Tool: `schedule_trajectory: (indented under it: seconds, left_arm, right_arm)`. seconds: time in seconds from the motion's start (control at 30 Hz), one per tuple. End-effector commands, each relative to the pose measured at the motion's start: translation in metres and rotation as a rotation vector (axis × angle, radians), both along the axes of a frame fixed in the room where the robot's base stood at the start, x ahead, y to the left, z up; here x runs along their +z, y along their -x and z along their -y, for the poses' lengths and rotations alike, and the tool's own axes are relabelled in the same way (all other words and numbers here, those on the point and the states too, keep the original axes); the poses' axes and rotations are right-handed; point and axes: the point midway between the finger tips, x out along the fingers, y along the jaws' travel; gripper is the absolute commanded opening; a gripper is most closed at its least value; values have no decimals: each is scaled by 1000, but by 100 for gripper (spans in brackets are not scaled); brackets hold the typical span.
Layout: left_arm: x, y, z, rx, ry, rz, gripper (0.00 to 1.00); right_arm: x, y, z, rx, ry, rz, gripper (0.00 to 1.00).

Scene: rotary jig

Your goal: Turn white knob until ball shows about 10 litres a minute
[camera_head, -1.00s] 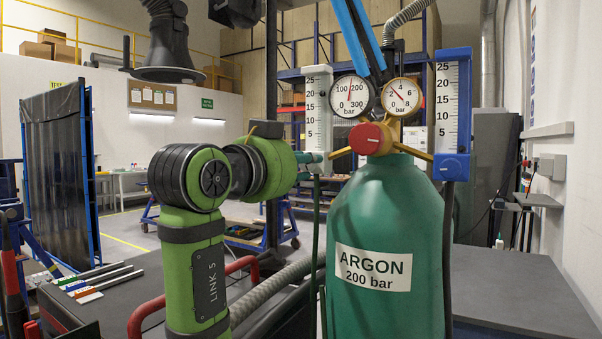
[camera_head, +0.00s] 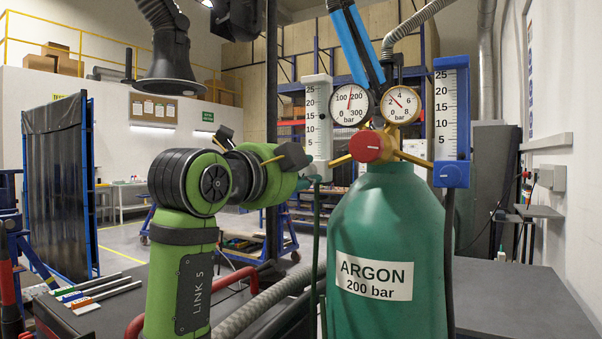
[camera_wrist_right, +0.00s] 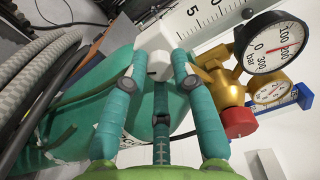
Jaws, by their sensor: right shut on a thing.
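The white knob (camera_wrist_right: 154,66) shows between the teal fingertips of my right gripper (camera_wrist_right: 158,68) in the right wrist view, and the gripper is shut on it. In the head view the right gripper (camera_head: 312,172) is at the foot of the left flowmeter (camera_head: 318,118), and the knob is mostly hidden there. The flowmeter has a white scale marked 5 to 25, and it also shows in the right wrist view (camera_wrist_right: 212,20). My left gripper is not in view.
The green argon cylinder (camera_head: 375,235) stands close to the right gripper. A red knob (camera_head: 368,147) and two pressure gauges (camera_head: 350,102) (camera_head: 400,104) sit above it. A second flowmeter with a blue frame (camera_head: 452,115) is on the right.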

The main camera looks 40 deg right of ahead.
Motion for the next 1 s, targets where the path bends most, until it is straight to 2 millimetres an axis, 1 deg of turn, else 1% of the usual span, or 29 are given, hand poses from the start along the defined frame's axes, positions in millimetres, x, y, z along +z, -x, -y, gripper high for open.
schedule_trajectory:
  seconds: [0.3,0.6,0.8,1.0]
  left_arm:
    - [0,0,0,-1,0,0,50]
    - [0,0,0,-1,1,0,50]
    - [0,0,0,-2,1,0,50]
    - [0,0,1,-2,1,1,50]
  right_arm:
    - [2,0,0,1,-79,291,0]
    - [1,0,0,2,-149,527,0]
    - [1,0,0,1,-181,635,0]
    - [1,0,0,1,-199,697,0]
